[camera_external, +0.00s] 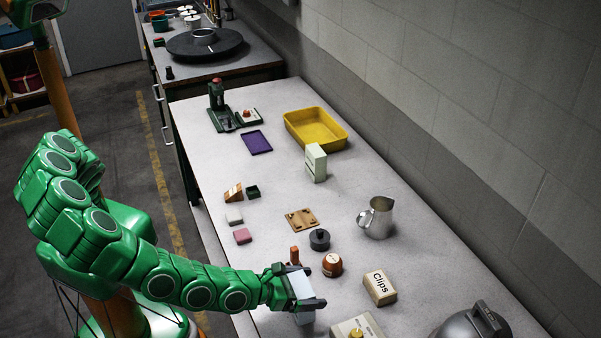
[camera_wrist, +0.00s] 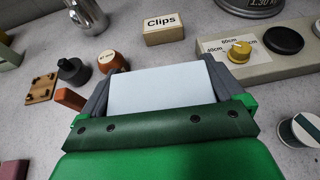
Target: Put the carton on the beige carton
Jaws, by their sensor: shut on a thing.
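My gripper (camera_external: 298,288) is shut on a pale blue-white carton (camera_wrist: 162,94), its fingers on either side of it. In the external view the held carton (camera_external: 301,284) is at the near edge of the table; I cannot tell whether its bottom touches the tabletop. A beige carton marked "Clips" (camera_external: 380,287) lies on the table to the right of my gripper, apart from it. The beige carton also shows in the wrist view (camera_wrist: 163,29), beyond the held carton. Its top is bare.
An orange-brown round jar (camera_external: 332,265) and a dark weight (camera_external: 319,240) stand just beyond my gripper. A beige box with a yellow knob (camera_external: 357,330) is at the front. A metal pitcher (camera_external: 377,218) and a pale upright box (camera_external: 316,163) stand farther back.

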